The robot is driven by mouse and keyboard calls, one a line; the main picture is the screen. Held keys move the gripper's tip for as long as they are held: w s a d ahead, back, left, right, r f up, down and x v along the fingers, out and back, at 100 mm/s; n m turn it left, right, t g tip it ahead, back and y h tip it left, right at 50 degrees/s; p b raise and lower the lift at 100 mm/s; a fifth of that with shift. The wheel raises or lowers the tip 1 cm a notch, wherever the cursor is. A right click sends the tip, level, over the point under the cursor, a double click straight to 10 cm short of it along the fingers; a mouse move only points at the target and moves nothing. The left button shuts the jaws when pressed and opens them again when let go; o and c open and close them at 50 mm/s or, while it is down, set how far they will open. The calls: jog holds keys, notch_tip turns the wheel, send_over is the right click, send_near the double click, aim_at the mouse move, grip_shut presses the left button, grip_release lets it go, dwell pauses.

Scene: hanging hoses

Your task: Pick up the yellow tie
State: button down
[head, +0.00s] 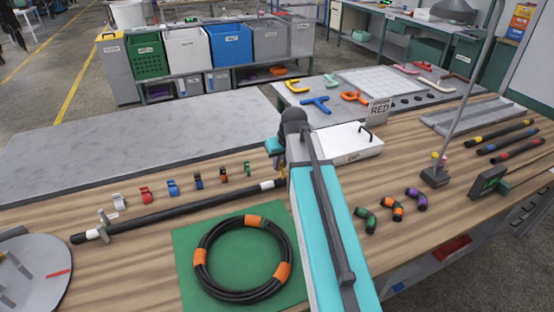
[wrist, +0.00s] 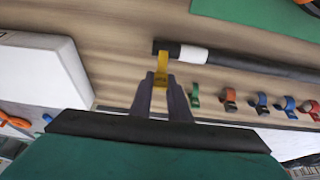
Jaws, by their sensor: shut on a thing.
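The yellow tie (wrist: 161,73) is upright between the fingertips of my gripper (wrist: 161,86) in the wrist view, and the fingers are shut on it. The upper end of the tie overlaps the black end of the long hose (wrist: 250,65) in the picture, near its white band. I cannot tell whether tie and hose touch. In the head view, my gripper (head: 275,158) is largely hidden by my arm, at the right end of the row of ties. The same hose (head: 180,211) lies in front of that row.
The green tie (head: 247,169) is the closest neighbour, with several other coloured ties to its left. A white box (head: 345,145) stands right of my gripper. A coiled hose (head: 243,258) lies on a green mat (head: 187,245). Short hose pieces (head: 392,209) lie farther right.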

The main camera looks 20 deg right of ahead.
jog(key=shift+s+r+b, duration=0.2)
jog(key=shift+s+b, duration=0.2)
jog(key=shift+s, duration=2.4)
jog(key=c, duration=2.4)
grip_release()
grip_shut()
jog(key=shift+w+r, duration=0.1)
